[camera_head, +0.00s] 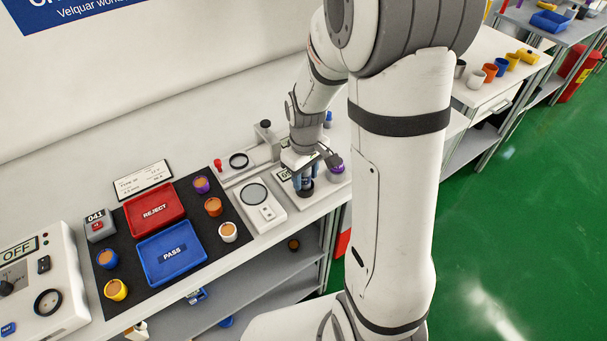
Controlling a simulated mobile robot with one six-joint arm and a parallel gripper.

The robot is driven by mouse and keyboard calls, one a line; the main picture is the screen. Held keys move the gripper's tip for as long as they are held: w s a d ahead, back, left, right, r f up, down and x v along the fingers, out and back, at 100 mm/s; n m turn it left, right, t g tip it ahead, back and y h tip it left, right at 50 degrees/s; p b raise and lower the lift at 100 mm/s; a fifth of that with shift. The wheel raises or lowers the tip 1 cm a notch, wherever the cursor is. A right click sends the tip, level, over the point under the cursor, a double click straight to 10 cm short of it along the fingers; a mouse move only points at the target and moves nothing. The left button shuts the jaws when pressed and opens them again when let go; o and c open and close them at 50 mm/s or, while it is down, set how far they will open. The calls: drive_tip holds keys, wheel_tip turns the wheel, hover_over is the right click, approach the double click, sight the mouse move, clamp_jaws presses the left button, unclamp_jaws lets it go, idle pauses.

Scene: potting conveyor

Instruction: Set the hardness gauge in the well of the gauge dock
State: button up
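My gripper (304,183) points down at the right end of the bench, with bluish fingers. It is over a pale plate (283,189) with a partly covered label, which looks like the gauge dock. A dark round shape (305,192) shows at the fingertips. I cannot tell whether it is the hardness gauge or the well of the dock, nor whether the fingers are closed on it. My wrist and arm hide much of this spot.
A white device with a round dial (255,194) stands just left of the plate, and a purple-topped pot (334,166) just right. Further left are a red REJECT tray (132,222), a blue PASS tray (147,270) and several small pots on a black mat (208,262).

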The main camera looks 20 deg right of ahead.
drive_tip(key=shift+o, duration=0.9)
drive_tip(key=shift+r, duration=0.25)
wheel_tip(320, 180, up, 12)
drive_tip(key=shift+f, duration=0.1)
drive_tip(key=s+r+m+t, duration=0.1)
drive_tip(key=s+r+m, duration=0.1)
drive_tip(key=s, duration=0.5)
drive_tip(key=s+r+m+t, duration=0.2)
drive_tip(key=s+m, duration=0.1)
drive_tip(key=s, duration=0.4)
drive_tip(key=shift+a+r, duration=0.15)
